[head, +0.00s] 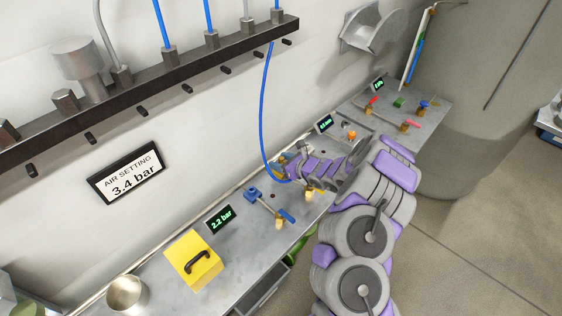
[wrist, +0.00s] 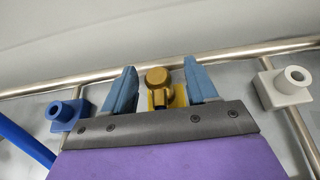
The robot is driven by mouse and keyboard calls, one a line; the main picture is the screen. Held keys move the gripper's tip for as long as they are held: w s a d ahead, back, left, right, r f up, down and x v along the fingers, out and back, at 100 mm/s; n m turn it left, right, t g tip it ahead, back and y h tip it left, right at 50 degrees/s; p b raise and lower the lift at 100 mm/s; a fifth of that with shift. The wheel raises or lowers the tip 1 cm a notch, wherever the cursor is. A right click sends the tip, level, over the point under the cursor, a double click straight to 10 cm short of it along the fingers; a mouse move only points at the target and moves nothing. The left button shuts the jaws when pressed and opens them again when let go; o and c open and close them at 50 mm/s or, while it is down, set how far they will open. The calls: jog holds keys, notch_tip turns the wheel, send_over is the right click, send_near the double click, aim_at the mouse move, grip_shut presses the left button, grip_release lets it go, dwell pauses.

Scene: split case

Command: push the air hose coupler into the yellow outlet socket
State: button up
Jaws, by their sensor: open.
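In the wrist view, the fingers of my gripper (wrist: 160,88) stand apart on either side of a brass piece, which looks like the coupler (wrist: 157,77). A gap shows between it and each finger. The yellow socket (wrist: 176,97) shows directly behind the brass piece and is mostly covered by it. I cannot tell how deep the coupler sits in the socket. In the head view, my gripper (head: 284,167) is at the wall side of the bench, where the blue hose (head: 263,120) curves down to it. The coupler and yellow socket are largely hidden there.
A blue socket (wrist: 64,113) is left of my gripper and a white socket (wrist: 289,80) right, both on metal pipework. The hose (wrist: 22,139) passes at lower left. On the bench stand a yellow box (head: 190,262), a cup (head: 126,293) and a 2.2 bar display (head: 221,219).

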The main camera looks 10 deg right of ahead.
jog(key=shift+d, duration=0.1)
jog(key=p+v, duration=0.4)
jog(key=v, duration=1.3)
jog(key=shift+s+d, duration=0.15)
